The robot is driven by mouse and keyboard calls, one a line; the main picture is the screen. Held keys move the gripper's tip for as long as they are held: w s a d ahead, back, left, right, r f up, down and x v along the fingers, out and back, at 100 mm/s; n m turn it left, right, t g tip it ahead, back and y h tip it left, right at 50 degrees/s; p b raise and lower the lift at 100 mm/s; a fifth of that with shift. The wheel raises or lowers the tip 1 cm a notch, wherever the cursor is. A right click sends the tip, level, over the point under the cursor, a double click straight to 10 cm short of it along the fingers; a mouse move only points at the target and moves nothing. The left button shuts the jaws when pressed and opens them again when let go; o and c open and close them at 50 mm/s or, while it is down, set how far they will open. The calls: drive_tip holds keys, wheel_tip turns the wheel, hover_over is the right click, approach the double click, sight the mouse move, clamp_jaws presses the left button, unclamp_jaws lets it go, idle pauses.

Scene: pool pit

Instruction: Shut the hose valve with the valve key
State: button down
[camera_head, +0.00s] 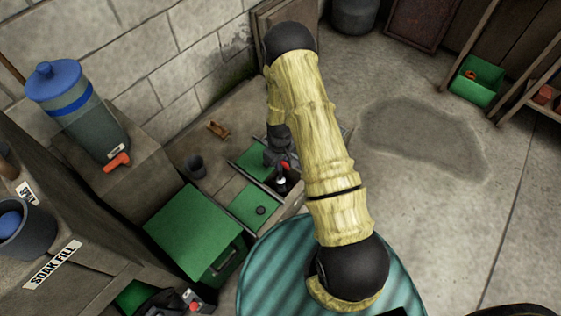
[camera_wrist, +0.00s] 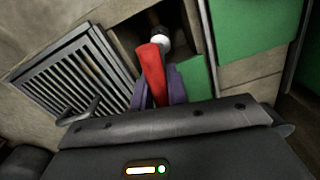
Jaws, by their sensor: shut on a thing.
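The valve key, as I take it, is the red bar (camera_wrist: 152,68) in the wrist view. My gripper (camera_wrist: 161,96) is shut on it, with one purple finger on each side. The bar points into a dark square opening. At its far end is a pale round metal piece (camera_wrist: 160,38); I cannot tell whether this is the key's socket or part of the hose valve, or whether they are engaged. In the head view my gripper (camera_head: 284,172) is over the dark slot between green panels, with a bit of red (camera_head: 287,165) showing. The valve is mostly hidden.
A slatted grate (camera_wrist: 72,72) lies left of the opening. Green panels (camera_head: 250,206) flank the slot. A green box (camera_head: 200,230), a dark cup (camera_head: 195,166) and a blue-lidded dispenser (camera_head: 85,115) stand left. A teal ribbed round top (camera_head: 265,270) is in front.

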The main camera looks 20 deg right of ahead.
drive_tip(key=shift+f+b, duration=0.35)
drive_tip(key=shift+f, duration=0.7)
idle(0.8)
drive_tip(key=m+p, duration=0.5)
drive_tip(key=m, duration=1.3)
drive_tip(key=shift+s+m, duration=0.1)
drive_tip(key=shift+m, duration=0.3)
drive_tip(key=shift+p, duration=0.3)
drive_tip(key=shift+r+p, duration=1.25)
drive_tip(key=shift+r, duration=0.2)
drive_tip(key=shift+r+p, duration=0.5)
drive_tip(key=shift+r, duration=0.05)
